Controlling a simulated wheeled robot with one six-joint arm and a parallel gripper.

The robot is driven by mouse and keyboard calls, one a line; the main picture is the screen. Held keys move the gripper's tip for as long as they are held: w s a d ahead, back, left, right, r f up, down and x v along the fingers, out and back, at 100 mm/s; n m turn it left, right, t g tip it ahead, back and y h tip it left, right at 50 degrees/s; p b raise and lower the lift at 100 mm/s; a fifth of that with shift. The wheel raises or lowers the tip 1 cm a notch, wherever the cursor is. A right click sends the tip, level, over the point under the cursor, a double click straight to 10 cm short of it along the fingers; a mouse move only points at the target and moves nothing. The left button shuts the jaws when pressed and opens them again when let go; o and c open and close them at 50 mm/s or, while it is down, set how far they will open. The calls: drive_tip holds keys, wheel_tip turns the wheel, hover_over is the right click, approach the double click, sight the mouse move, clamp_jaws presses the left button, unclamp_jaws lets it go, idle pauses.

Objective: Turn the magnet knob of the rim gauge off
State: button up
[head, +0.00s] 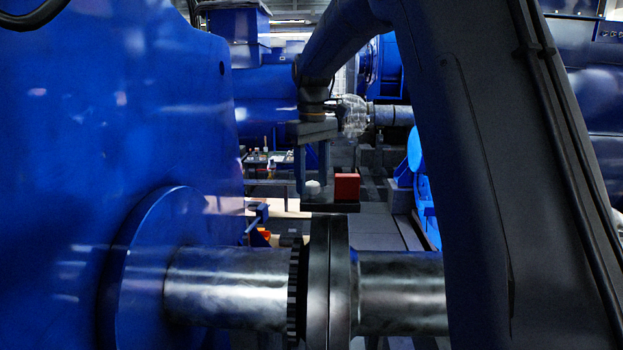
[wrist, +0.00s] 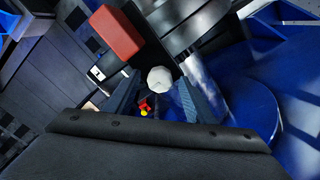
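A white faceted knob (head: 313,187) stands beside a red block (head: 347,186) on a dark flat plate (head: 330,206), above the flanged coupling on the shaft. In the wrist view the white knob (wrist: 160,80) lies between my two fingers, and the red block (wrist: 117,33) is at upper left. I take these to be parts of the rim gauge; no dial face can be made out. My gripper (head: 312,178) points down at the knob with its fingers apart, one on each side. Whether either finger touches the knob cannot be told.
A big blue motor (head: 120,120) fills the left side. Its steel shaft (head: 230,285) runs to a dark toothed coupling (head: 328,285) below the plate. My arm crosses the right side. A bench with small items (head: 265,160) stands behind. A small red and yellow thing (wrist: 145,106) lies lower down.

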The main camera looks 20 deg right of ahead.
sight(312, 183)
wheel_tip(312, 183, up, 8)
drive_tip(key=b, duration=0.3)
drive_tip(key=shift+f, duration=0.1)
idle(0.4)
